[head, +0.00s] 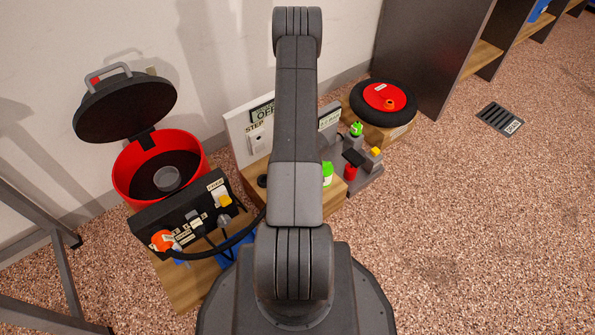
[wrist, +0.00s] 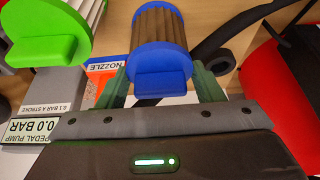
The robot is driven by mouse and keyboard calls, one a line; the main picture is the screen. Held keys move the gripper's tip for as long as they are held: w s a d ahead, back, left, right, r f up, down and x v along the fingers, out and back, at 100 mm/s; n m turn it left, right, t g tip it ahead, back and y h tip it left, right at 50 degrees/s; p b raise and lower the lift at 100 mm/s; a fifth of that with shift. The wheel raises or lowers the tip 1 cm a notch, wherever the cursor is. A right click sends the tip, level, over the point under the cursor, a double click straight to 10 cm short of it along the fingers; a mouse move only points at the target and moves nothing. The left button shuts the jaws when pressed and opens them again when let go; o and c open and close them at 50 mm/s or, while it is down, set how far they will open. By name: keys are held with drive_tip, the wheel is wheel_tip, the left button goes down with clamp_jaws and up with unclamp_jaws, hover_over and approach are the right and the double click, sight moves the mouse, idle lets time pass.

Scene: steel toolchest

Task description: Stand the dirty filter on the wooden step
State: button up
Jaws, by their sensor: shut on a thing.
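The dirty filter (wrist: 160,32), with brown pleats and blue end caps, is in the wrist view. My gripper (wrist: 162,78) has its green fingers shut on the filter's blue tab. The filter points away from the wrist; I cannot tell whether its far end touches anything. The wooden step (head: 254,178) is in the head view, beside a label reading STEP and partly hidden by my arm. My gripper and the dirty filter are hidden in the head view.
A green-capped filter (wrist: 45,32) is close on the left in the wrist view. A black hose (wrist: 225,50) runs to the right of the dirty filter. The head view shows an open red bin (head: 128,178), a black socket panel (head: 185,215) and a red-and-black wheel (head: 405,100).

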drive_tip(key=shift+f, duration=0.1)
drive_tip(key=o, duration=1.2)
drive_tip(key=shift+f, duration=0.15)
drive_tip(key=shift+o, duration=0.2)
drive_tip(key=shift+r, duration=0.4)
drive_tip(key=p+v, duration=0.4)
drive_tip(key=v, duration=0.7)
drive_tip(key=shift+r, duration=0.2)
drive_tip(key=shift+o, duration=0.2)
drive_tip(key=shift+s+d, duration=0.1)
drive_tip(key=shift+d, duration=0.05)
